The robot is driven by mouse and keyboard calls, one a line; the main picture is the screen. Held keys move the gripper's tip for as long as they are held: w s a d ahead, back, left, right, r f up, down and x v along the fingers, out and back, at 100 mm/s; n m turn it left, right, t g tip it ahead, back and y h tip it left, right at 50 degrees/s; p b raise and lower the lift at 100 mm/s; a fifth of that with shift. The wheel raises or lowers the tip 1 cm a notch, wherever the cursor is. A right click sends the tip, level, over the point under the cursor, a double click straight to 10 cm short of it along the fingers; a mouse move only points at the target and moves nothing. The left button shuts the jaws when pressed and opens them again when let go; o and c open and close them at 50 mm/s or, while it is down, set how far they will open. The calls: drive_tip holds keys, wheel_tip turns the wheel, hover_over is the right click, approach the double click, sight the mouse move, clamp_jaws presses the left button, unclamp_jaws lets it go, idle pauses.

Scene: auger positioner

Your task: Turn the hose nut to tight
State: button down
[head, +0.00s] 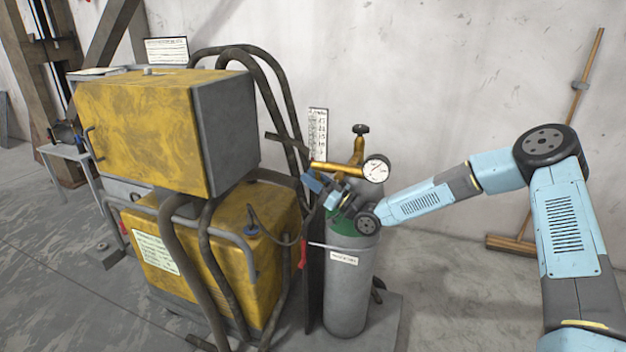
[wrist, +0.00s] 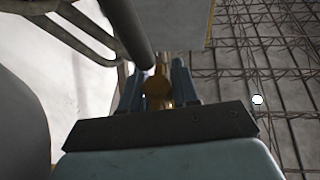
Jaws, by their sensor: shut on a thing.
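The grey gas cylinder (head: 347,290) with a green shoulder stands upright beside the yellow machine. A brass regulator (head: 340,168) with a round white gauge (head: 376,169) sits at its top. My gripper (head: 322,190) reaches in from the right, just below the regulator's left end. In the wrist view, the blue fingers of my gripper (wrist: 157,84) are shut on a rounded brass piece, the hose nut (wrist: 158,90). In the head view the fingers and wrist hide the nut. How far the nut is turned cannot be told.
The yellow machine (head: 140,125) with dark hoses (head: 268,90) stands close on the left of the cylinder. A dark valve knob (head: 361,129) rises above the regulator. A broom (head: 580,90) leans on the wall at right.

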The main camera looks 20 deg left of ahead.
idle(0.3)
drive_tip(key=c, duration=0.9)
unclamp_jaws()
drive_tip(key=shift+d, duration=0.1)
drive_tip(key=v, duration=1.3)
drive_tip(key=shift+d+f, duration=0.2)
drive_tip(key=shift+d, duration=0.2)
drive_tip(key=shift+c, duration=0.5)
